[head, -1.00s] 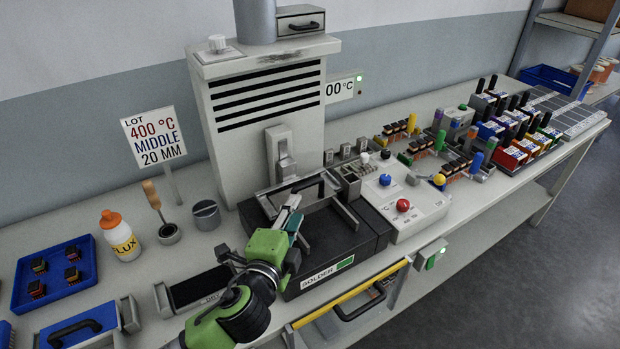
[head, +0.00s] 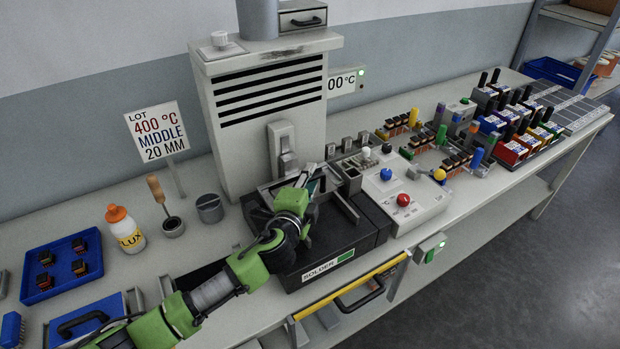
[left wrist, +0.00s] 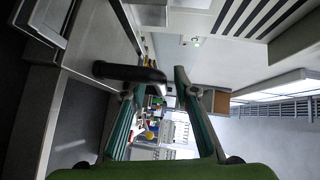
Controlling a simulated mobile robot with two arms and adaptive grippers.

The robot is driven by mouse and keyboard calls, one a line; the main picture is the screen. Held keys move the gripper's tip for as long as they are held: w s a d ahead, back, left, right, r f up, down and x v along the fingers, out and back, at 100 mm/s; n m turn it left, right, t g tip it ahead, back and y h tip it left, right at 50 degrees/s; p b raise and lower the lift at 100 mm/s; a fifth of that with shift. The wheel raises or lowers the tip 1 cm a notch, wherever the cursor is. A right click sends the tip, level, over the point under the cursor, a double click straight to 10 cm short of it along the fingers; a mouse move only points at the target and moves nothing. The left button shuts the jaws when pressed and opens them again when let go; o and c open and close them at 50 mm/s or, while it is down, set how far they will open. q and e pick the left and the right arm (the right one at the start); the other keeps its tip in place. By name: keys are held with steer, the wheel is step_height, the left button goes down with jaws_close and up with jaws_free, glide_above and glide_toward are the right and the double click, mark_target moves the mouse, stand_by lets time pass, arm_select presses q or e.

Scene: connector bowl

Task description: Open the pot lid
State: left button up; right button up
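The black solder pot (head: 345,240) stands on the bench with a SOLDER label on its front and grey rails on top. My left gripper (head: 308,184) is over the back of the pot top, at the lid's handle, and hides most of the lid and handle in the head view. In the left wrist view, a dark handle bar (left wrist: 128,72) reaches from the left to the gap between the fingertips. The two teal fingers (left wrist: 162,80) are spread apart; contact with the handle cannot be told. My right gripper is out of view.
A tall grey vented tower (head: 265,110) stands right behind the pot. A control box with a red button (head: 403,199) is at its right.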

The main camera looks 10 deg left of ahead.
arm_select(q)
steer(key=c, duration=0.6)
jaws_close()
steer(key=shift+s+d, duration=0.1)
steer(key=s+d, duration=0.3)
steer(key=s, duration=0.2)
steer(key=s+d, duration=0.2)
steer(key=shift+s+d+p, duration=0.15)
steer(key=shift+d+p, duration=0.2)
steer(key=o, duration=0.6)
jaws_free()
steer(key=shift+a, duration=0.1)
